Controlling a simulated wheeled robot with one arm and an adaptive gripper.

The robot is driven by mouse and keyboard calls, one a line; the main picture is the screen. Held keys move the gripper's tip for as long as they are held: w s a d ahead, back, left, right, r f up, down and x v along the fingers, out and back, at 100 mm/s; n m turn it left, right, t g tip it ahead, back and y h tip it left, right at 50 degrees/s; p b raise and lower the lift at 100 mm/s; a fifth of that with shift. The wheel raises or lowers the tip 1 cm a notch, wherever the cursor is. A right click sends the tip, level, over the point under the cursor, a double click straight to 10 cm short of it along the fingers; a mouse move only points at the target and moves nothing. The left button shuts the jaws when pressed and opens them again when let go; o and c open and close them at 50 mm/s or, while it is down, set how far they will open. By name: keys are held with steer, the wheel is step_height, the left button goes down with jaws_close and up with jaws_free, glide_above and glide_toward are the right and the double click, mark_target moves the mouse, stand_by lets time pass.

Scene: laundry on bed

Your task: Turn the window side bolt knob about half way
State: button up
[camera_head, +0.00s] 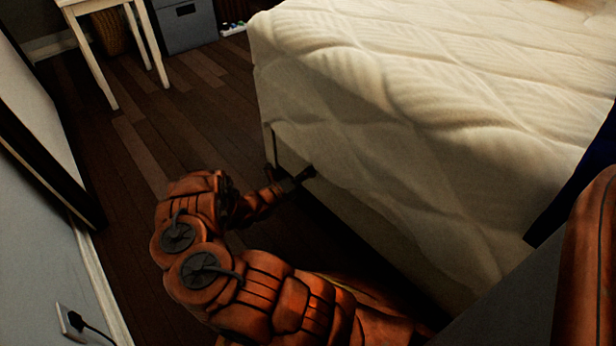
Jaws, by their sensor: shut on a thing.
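My gripper (291,177) is at the lower side of the bed (335,165), near its far left corner. Its dark fingers touch or nearly touch the pale bed side, below the hanging mattress cover. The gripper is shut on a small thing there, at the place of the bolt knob. The knob itself is hidden by the fingers and too dark to make out, so its turn angle cannot be told. My orange arm reaches in from the bottom of the view.
Dark wooden floor (130,150) lies open left of the bed. A white table (92,65) and a grey box (187,28) stand at the back. A wall with a socket and black plug (75,322) is on the left. A dark blue cloth hangs at the right.

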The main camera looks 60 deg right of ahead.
steer(key=shift+s+m, duration=0.15)
steer(key=shift+m, duration=0.35)
steer(key=o, duration=1.1)
steer(key=shift+a, duration=0.1)
steer(key=v, duration=1.2)
steer(key=shift+w, duration=0.2)
